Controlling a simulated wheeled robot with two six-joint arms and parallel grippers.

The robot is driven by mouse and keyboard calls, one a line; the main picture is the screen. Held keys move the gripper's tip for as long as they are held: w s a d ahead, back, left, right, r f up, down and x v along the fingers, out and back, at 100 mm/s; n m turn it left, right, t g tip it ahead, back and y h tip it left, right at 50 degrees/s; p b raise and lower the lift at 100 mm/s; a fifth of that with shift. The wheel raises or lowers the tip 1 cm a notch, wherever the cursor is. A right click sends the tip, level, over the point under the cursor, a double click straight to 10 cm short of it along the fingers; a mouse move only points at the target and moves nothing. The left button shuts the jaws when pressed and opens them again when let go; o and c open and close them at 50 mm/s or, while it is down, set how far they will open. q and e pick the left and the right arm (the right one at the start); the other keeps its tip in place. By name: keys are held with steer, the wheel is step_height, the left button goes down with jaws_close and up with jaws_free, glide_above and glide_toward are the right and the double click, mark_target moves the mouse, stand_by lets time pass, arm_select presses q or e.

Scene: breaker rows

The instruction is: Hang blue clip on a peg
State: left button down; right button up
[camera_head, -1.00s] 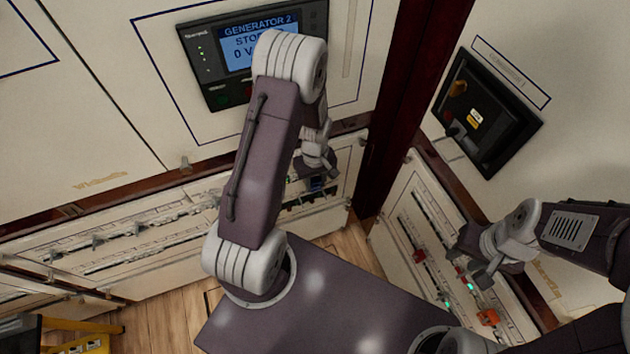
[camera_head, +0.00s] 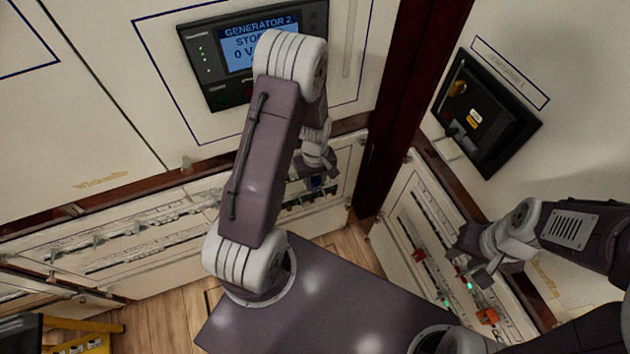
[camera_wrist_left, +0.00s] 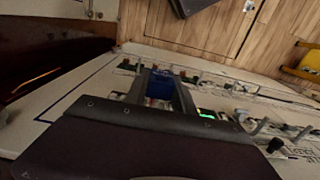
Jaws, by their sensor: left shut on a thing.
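My left gripper (camera_head: 317,183) is at the lower panel of the generator 2 wall, partly hidden by my arm. In the left wrist view (camera_wrist_left: 160,92) its fingers are shut on the blue clip (camera_wrist_left: 160,84), a small blue block. The clip also shows as a small blue patch in the head view (camera_head: 316,182). It is close to the breaker row; whether it touches the panel, I cannot tell. My right gripper (camera_head: 470,262) is open and empty in front of the right panel.
Red clips (camera_head: 418,255) and an orange-red one (camera_head: 488,316) are on the right panel (camera_head: 392,222). A breaker row with small dark handles (camera_head: 140,228) runs along the left panel. A dark wooden post (camera_head: 398,110) stands between the walls. A yellow object (camera_head: 85,326) is at lower left.

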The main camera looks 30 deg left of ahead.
arm_select(q)
steer(key=shift+w+a+p, duration=0.3)
steer(key=shift+w+a, duration=0.6)
steer(key=shift+a, duration=0.15)
stand_by(0.5)
steer(key=shift+w+a+r, duration=0.1)
steer(key=shift+w+r, duration=0.05)
steer(key=shift+w, duration=0.05)
steer(key=c, duration=1)
jaws_free()
steer(key=shift+o, duration=0.2)
steer(key=shift+r, duration=0.1)
